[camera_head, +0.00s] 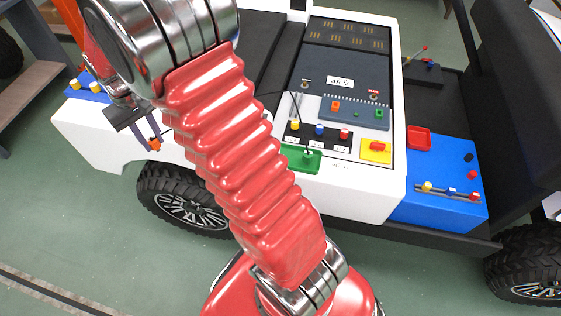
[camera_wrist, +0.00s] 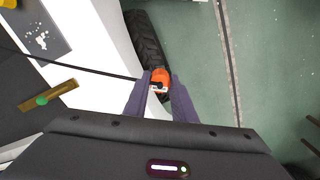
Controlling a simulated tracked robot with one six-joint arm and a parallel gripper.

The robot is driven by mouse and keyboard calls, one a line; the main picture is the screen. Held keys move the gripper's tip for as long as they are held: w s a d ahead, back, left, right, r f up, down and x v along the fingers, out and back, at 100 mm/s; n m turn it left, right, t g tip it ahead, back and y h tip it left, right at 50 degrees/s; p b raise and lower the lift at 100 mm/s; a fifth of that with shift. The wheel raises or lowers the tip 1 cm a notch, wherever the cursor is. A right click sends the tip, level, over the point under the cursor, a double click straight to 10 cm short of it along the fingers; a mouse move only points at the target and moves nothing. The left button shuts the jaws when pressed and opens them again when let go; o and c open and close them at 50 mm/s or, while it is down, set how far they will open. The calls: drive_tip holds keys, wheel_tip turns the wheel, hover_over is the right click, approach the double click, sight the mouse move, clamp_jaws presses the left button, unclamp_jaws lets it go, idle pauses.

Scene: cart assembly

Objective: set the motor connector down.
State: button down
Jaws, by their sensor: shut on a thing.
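The motor connector, a small orange piece with a pale lower part, shows between my fingertips in the wrist view (camera_wrist: 160,80). My gripper (camera_wrist: 161,88) is shut on it. In the head view my gripper (camera_head: 154,140) is at the left, beside the cart's white side and above the front wheel, with a bit of orange (camera_head: 153,147) at its tips. A thin black cable (camera_wrist: 80,67) runs from the left to the connector in the wrist view. The connector appears held in the air, apart from any surface.
The white cart body (camera_head: 365,195) carries a dark 48 V panel (camera_head: 335,62) with coloured plugs, a green tray (camera_head: 300,160) and a yellow pad (camera_head: 376,151). A blue panel (camera_head: 440,160) with a red tray (camera_head: 419,138) is at right. A black wheel (camera_head: 185,200) is below my gripper.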

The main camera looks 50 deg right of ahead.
drive_tip(key=s+d+m, duration=0.5)
drive_tip(key=s+d, duration=0.5)
drive_tip(key=d, duration=0.5)
drive_tip(key=s+d+m, duration=0.3)
drive_tip(key=s+d, duration=0.2)
drive_tip(key=s, duration=0.3)
drive_tip(key=s+d+m, duration=0.3)
drive_tip(key=s+d, duration=0.2)
drive_tip(key=s, duration=0.3)
drive_tip(key=shift+s+m, duration=0.35)
drive_tip(key=shift+m, duration=0.05)
drive_tip(key=shift+d, duration=0.1)
drive_tip(key=shift+f, duration=3.05)
drive_tip(key=shift+f, duration=0.15)
drive_tip(key=shift+f, duration=1.75)
